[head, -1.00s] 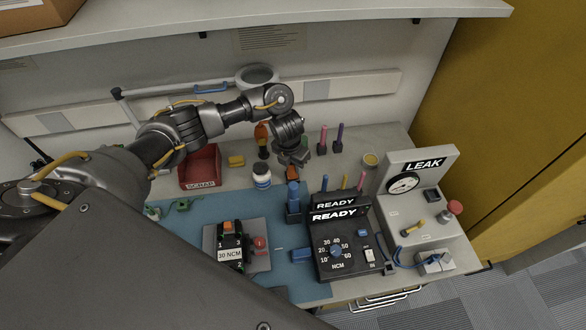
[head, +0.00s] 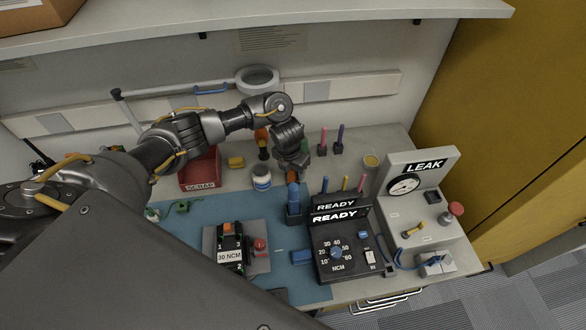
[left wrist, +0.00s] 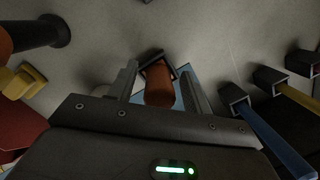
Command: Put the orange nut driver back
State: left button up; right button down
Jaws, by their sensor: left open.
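The orange nut driver (left wrist: 159,86) shows in the left wrist view as an orange-brown handle end-on, with a dark square holder around its far end. My left gripper (left wrist: 158,70) is open, with one finger on each side of the handle; I cannot tell whether they touch it. My right gripper is not in view.
The READY tester (head: 338,249) with blue, yellow and pink drivers stands close at the right. A white jar (head: 262,178), a red scrap bin (head: 200,171) and another orange-handled tool (head: 262,139) are at the left. The LEAK tester (head: 421,205) is further right.

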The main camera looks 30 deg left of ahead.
pick_arm(q)
jog(key=shift+r+p, duration=0.3)
jog(key=shift+r, duration=0.25)
jog(key=r+p, duration=0.1)
jog(key=r, duration=0.2)
jog(key=s+r, duration=0.1)
jog(key=r, duration=0.3)
jog(key=r+p, duration=0.1)
jog(key=r, duration=0.2)
jog(key=shift+s+a+r+p, duration=0.1)
jog(key=shift+s+r+p, duration=0.15)
jog(key=shift+s+p, duration=0.05)
jog(key=shift+s+r, duration=0.1)
jog(key=shift+r, duration=0.25)
jog(key=shift+s+f, duration=0.1)
